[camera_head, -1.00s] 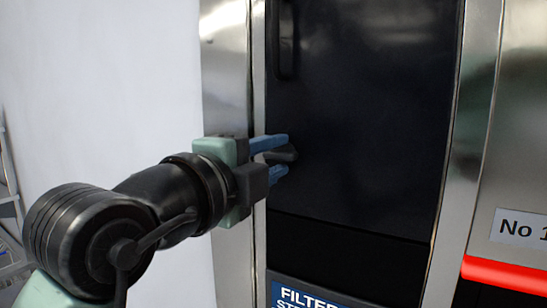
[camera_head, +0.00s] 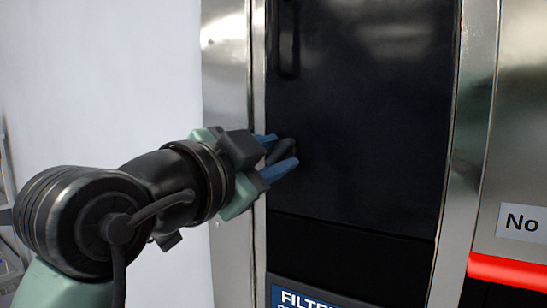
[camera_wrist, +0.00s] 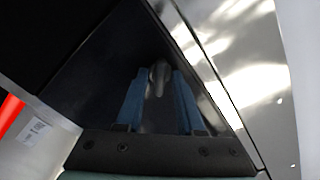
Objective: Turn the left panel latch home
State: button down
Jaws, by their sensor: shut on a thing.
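The left panel latch (camera_head: 284,152) is a small dark handle near the left edge of the black panel (camera_head: 365,130). My gripper (camera_head: 282,155) has its two blue fingers on either side of the latch and is shut on it. In the head view the gripper is rolled, with one finger above left and the other below right of the latch. In the wrist view the latch (camera_wrist: 158,76) sits between the fingertips of my gripper (camera_wrist: 159,88). The fingers hide part of the latch in the head view.
A steel frame (camera_head: 229,60) borders the panel on the left. A dark vertical handle (camera_head: 286,40) is above the latch. A blue FILTER label (camera_head: 305,298) is below. A white "No" sign (camera_head: 522,221) and a red bar (camera_head: 508,272) are at right.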

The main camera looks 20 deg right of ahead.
jog(key=n, duration=0.4)
jog(key=shift+n+p, duration=0.45)
jog(key=shift+n, duration=1.75)
jog(key=c, duration=0.9)
grip_release()
